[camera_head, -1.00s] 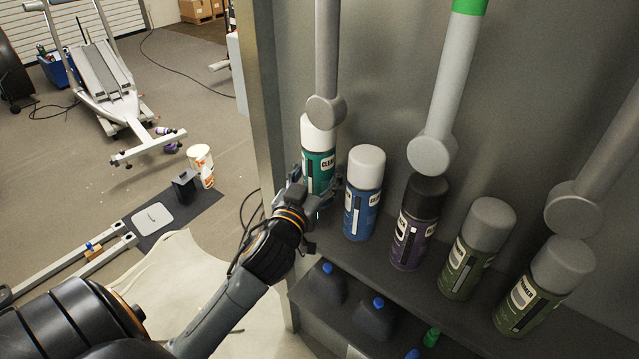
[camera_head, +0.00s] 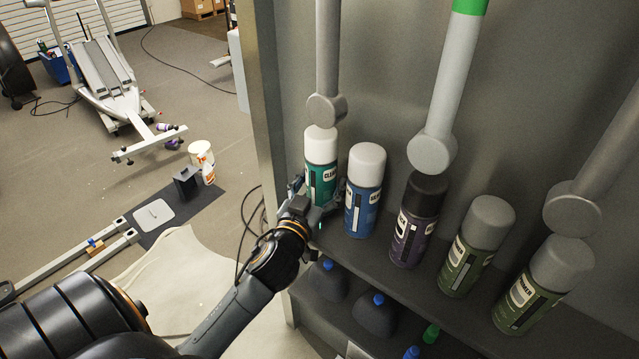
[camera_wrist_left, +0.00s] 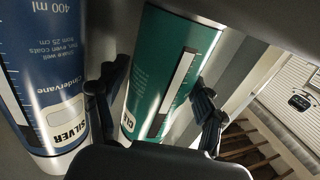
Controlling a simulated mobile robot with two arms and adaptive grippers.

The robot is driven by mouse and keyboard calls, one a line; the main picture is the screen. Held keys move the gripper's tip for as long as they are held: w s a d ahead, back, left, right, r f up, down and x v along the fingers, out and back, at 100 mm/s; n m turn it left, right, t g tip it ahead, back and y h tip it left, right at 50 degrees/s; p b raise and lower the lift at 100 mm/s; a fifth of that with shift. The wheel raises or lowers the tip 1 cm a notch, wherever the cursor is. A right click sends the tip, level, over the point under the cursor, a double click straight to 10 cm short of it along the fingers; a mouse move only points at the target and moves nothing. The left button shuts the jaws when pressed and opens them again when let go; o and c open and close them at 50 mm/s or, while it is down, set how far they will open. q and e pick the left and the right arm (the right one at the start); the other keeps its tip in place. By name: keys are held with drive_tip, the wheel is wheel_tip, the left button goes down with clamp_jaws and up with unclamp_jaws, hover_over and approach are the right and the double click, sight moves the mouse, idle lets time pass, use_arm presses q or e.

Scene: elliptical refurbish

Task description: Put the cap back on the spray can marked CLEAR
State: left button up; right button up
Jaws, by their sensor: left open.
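The green spray can marked CLEAR (camera_head: 319,185) stands at the left end of the shelf with a white cap (camera_head: 321,146) on top. My left gripper (camera_head: 318,205) is open around its lower part. In the left wrist view the open fingers (camera_wrist_left: 155,103) lie on either side of the green can (camera_wrist_left: 163,70), with gaps too small to judge. My right gripper is not in view.
A blue can marked SILVER (camera_head: 362,208) stands close on the right. A purple can (camera_head: 411,235) and two olive cans (camera_head: 467,262) (camera_head: 522,298) follow. Grey rods with round ends (camera_head: 326,108) hang just above the caps. Dark jugs (camera_head: 374,318) sit below the shelf.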

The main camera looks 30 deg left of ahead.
sight(316, 194)
use_arm(q)
drive_tip(key=shift+r, duration=0.25)
drive_tip(key=v, duration=0.2)
drive_tip(key=b+v, duration=0.1)
drive_tip(key=v, duration=0.1)
drive_tip(key=shift+s+f, duration=0.1)
drive_tip(key=shift+f, duration=0.3)
drive_tip(key=b+v, duration=0.1)
drive_tip(key=v, duration=0.7)
drive_tip(key=shift+r, duration=0.3)
drive_tip(key=shift+f, duration=0.1)
